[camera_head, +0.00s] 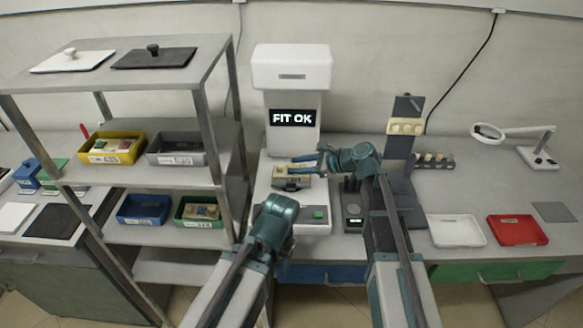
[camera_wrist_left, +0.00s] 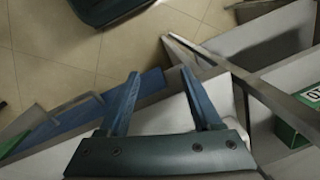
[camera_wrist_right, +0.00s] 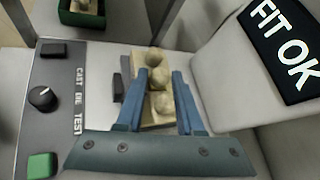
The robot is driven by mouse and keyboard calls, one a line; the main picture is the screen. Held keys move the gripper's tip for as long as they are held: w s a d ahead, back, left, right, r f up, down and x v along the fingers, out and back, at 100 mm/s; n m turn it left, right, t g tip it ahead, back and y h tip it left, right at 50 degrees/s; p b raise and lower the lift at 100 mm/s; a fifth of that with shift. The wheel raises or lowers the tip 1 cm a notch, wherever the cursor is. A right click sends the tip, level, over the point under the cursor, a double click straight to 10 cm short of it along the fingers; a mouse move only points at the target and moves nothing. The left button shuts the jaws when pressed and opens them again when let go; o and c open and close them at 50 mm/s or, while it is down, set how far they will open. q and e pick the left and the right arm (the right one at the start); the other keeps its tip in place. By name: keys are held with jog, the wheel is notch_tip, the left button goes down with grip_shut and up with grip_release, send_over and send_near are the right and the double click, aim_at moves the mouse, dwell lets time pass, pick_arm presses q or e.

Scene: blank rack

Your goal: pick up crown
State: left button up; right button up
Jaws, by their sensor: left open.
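A beige dental cast block (camera_wrist_right: 155,115) with several rounded teeth sits on the test station in the right wrist view. It also shows in the head view (camera_head: 292,171). My right gripper (camera_wrist_right: 161,76) is over the block, its fingers drawn in on both sides of one pale tooth-shaped piece, the crown (camera_wrist_right: 159,78). The crown appears level with the other teeth, and I cannot tell whether it is clear of the cast.
The station screen (camera_head: 293,118) reads FIT OK. A shelf rack (camera_head: 195,95) with yellow, grey, blue and green bins stands at the left. A white tray (camera_head: 457,230), a red tray (camera_head: 516,230) and a magnifier lamp (camera_head: 489,132) are at the right.

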grip_shut()
pick_arm(q)
jog(key=shift+r, duration=0.1)
pick_arm(e)
jog(key=shift+r, duration=0.1)
